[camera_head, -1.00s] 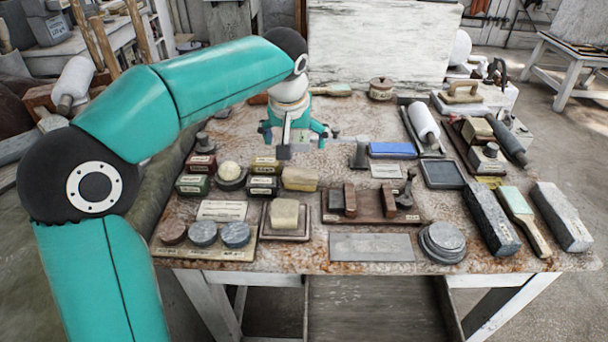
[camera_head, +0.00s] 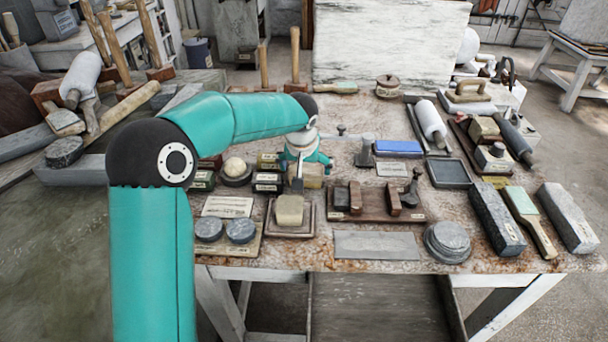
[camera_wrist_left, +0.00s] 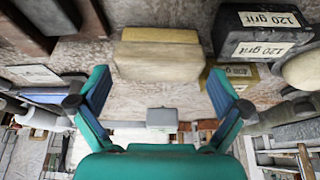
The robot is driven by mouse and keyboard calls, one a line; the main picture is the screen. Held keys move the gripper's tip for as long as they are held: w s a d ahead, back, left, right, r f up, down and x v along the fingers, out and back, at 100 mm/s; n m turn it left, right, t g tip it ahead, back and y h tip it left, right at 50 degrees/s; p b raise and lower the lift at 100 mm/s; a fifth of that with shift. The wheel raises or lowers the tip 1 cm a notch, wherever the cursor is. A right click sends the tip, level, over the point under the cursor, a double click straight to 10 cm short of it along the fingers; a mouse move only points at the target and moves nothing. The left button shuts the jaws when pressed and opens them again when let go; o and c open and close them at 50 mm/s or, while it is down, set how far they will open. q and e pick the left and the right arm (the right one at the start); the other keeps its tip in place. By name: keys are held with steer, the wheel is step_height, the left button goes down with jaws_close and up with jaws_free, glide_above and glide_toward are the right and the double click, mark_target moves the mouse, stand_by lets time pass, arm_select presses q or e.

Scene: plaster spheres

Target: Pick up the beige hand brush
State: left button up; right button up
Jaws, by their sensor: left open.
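The beige hand brush, a small block with a tan upper strip and a paler body (camera_head: 312,182), lies on the work table, partly hidden by my left gripper (camera_head: 305,163). In the left wrist view the brush (camera_wrist_left: 160,58) is ahead of the fingers, near the middle and toward the top. My left gripper (camera_wrist_left: 160,104) is open and empty, its two teal fingers spread wide, with a gap to the brush. My right gripper is not in view.
Black blocks labelled 120 grit (camera_wrist_left: 262,30) lie close beside the brush. A pale block in a tray (camera_head: 289,210) and a wooden rack (camera_head: 375,205) lie in front. A blue block (camera_head: 398,148) is to the right.

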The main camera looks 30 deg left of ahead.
mark_target(305, 171)
arm_select(q)
steer(key=shift+w+f, duration=0.1)
steer(key=shift+f, duration=0.2)
steer(key=c, duration=0.8)
steer(key=shift+r, duration=0.1)
step_height(305, 171, up, 20)
steer(key=p, duration=0.3)
steer(key=o, duration=0.4)
steer(key=shift+c, duration=1.4)
